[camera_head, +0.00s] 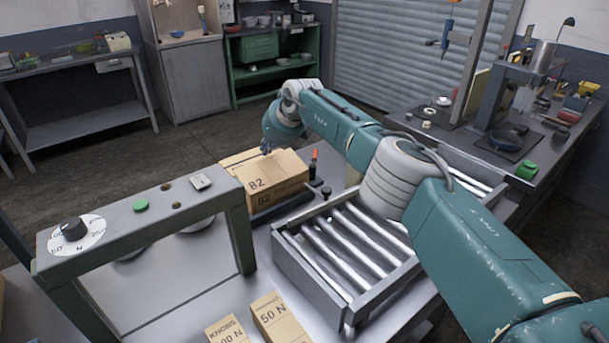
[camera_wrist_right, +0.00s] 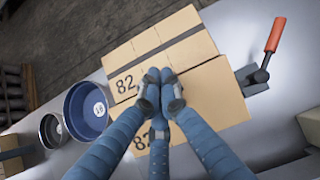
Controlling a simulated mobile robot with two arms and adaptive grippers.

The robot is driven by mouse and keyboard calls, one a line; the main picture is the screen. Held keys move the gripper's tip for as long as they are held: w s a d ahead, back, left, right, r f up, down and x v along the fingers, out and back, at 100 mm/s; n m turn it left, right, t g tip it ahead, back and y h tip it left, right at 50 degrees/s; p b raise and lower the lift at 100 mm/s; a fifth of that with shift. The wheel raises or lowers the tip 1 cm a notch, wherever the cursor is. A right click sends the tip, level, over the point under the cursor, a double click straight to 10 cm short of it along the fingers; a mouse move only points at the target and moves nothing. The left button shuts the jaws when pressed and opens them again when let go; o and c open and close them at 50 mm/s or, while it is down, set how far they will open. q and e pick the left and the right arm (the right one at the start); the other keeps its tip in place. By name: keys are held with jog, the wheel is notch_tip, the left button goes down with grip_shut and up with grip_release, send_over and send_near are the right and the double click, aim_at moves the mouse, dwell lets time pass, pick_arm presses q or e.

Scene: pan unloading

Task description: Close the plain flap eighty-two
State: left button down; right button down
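A cardboard box (camera_head: 280,186) marked 82 sits on the bench beyond the roller tray. In the right wrist view the box (camera_wrist_right: 213,98) shows two brown panels, each marked 82, and a dark strip across the farther one. My right gripper (camera_head: 268,147) is over the box in the head view. Its blue fingers (camera_wrist_right: 160,77) are drawn together, with the tips at or just above the box near its middle. Nothing shows held between them. I cannot tell whether they touch the cardboard, or exactly how each flap lies. My left gripper is not in view.
A red-handled lever (camera_wrist_right: 275,36) stands beside the box. A blue bowl (camera_wrist_right: 75,101) and a smaller grey bowl (camera_wrist_right: 46,133) lie on its other side. The roller tray (camera_head: 345,262), a control frame with a dial (camera_head: 150,222) and small boxes (camera_head: 278,322) are nearer.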

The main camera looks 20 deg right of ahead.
jog(key=shift+w+a+f, duration=0.1)
jog(key=shift+w+f, duration=0.1)
jog(key=shift+f, duration=0.1)
jog(key=shift+r, duration=0.1)
dwell(0.4)
